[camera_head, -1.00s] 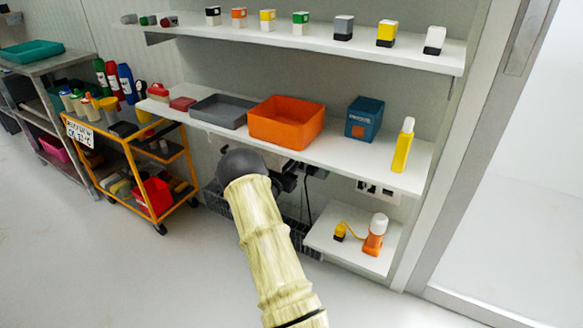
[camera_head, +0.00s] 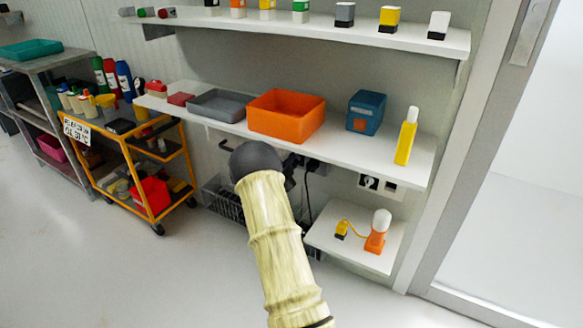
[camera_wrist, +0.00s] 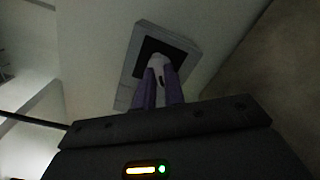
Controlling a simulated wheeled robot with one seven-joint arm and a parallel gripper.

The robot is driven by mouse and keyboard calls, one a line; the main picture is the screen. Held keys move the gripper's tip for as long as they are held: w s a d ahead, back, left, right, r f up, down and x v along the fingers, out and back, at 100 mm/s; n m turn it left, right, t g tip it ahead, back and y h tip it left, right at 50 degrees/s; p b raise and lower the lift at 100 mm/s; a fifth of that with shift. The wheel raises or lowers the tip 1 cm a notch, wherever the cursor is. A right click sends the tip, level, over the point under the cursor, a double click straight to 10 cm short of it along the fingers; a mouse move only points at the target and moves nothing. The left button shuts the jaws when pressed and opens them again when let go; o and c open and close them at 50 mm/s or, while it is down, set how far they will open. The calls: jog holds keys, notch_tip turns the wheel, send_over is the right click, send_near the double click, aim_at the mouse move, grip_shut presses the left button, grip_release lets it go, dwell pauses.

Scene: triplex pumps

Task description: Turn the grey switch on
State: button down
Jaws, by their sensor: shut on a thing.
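In the wrist view, the grey switch (camera_wrist: 124,97) is a pale grey plate on the wall with a dark square around a light knob (camera_wrist: 158,62). My gripper (camera_wrist: 162,72) has its two purple fingers at this knob, one on each side, shut on it. The fingers hide part of the knob, so its exact angle is hard to tell. In the head view my pale arm reaches toward the wall under the middle shelf, and my gripper cannot be made out clearly there.
The middle shelf (camera_head: 345,150) overhangs this wall area and holds an orange bin (camera_head: 286,118), a blue box (camera_head: 365,112) and a yellow bottle (camera_head: 406,136). A small low shelf (camera_head: 330,240) stands below. An orange cart (camera_head: 128,180) is at left. The floor in front is clear.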

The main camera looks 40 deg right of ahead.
jog(key=shift+f+m+b, duration=0.15)
jog(key=shift+m+b, duration=1.1)
jog(key=shift+m, duration=0.6)
jog(key=shift+f+m+b, duration=0.1)
jog(key=shift+m+b, duration=1.15)
jog(key=shift+m, duration=0.6)
jog(key=c, duration=1.5)
grip_release()
jog(key=shift+r, duration=0.1)
jog(key=shift+s+a, duration=0.1)
jog(key=p+v, duration=0.5)
jog(key=v, duration=1.2)
jog(key=shift+s+a+p, duration=0.1)
jog(key=shift+a+p, duration=0.05)
jog(key=shift+p, duration=0.15)
